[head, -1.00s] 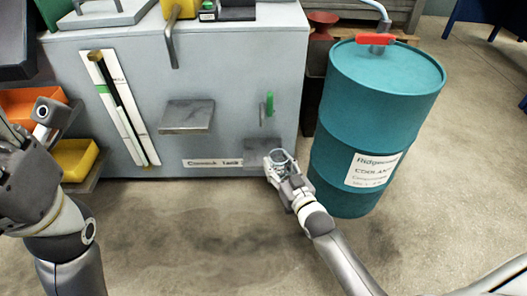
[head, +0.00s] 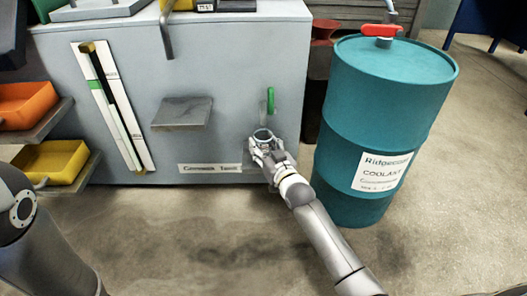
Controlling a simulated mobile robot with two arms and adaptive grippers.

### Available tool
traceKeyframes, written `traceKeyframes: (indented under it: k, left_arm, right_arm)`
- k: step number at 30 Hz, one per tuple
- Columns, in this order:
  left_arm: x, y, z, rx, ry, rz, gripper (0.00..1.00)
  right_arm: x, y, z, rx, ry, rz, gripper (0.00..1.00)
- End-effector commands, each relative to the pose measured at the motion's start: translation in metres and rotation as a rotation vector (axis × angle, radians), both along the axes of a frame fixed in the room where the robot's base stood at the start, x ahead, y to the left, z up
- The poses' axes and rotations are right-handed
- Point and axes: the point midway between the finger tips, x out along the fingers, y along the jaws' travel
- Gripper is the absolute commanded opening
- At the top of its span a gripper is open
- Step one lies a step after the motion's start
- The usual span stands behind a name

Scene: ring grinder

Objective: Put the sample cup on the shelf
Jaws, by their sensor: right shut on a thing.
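The sample cup (head: 263,134) shows as a small round rim at the tip of my right gripper (head: 265,146). The right gripper is shut on it, and its fingers hide most of the cup. The cup looks upright, in front of the tank face below the green-handled tap (head: 270,100). I cannot tell what is in it. A grey metal shelf (head: 182,112) juts from the tank face to the left of the cup, and its top is bare. A second, lower plate (head: 249,160) is mostly hidden behind my right gripper. My left gripper is out of view.
The grey tank (head: 225,70) has a sight gauge (head: 115,105) on its left. A teal coolant drum (head: 385,110) stands close on the right of my right arm. Orange (head: 25,105) and yellow (head: 50,162) bins sit at far left. Floor in front is clear.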

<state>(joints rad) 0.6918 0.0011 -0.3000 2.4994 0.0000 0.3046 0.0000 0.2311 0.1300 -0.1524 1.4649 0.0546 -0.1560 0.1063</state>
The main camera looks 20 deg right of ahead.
Motion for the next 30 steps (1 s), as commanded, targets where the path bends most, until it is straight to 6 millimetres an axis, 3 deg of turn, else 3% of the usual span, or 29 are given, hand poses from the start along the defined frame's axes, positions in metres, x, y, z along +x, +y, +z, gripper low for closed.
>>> traceKeyframes:
  k: [13,14,18,30]
  left_arm:
    - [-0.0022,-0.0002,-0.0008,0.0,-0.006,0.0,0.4]
    - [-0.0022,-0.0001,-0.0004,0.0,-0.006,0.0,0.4]
    - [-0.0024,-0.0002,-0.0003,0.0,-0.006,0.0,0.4]
    - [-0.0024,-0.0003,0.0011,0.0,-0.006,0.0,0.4]
  right_arm:
    - [0.0001,-0.0003,-0.0036,0.0,-0.003,0.0,0.25]
    - [0.0002,-0.0003,-0.0033,0.0,-0.003,0.0,0.47]
    - [0.0001,-0.0002,-0.0032,0.0,-0.003,0.0,0.65]
    - [0.0,-0.0001,0.0017,0.0,-0.004,0.0,0.66]
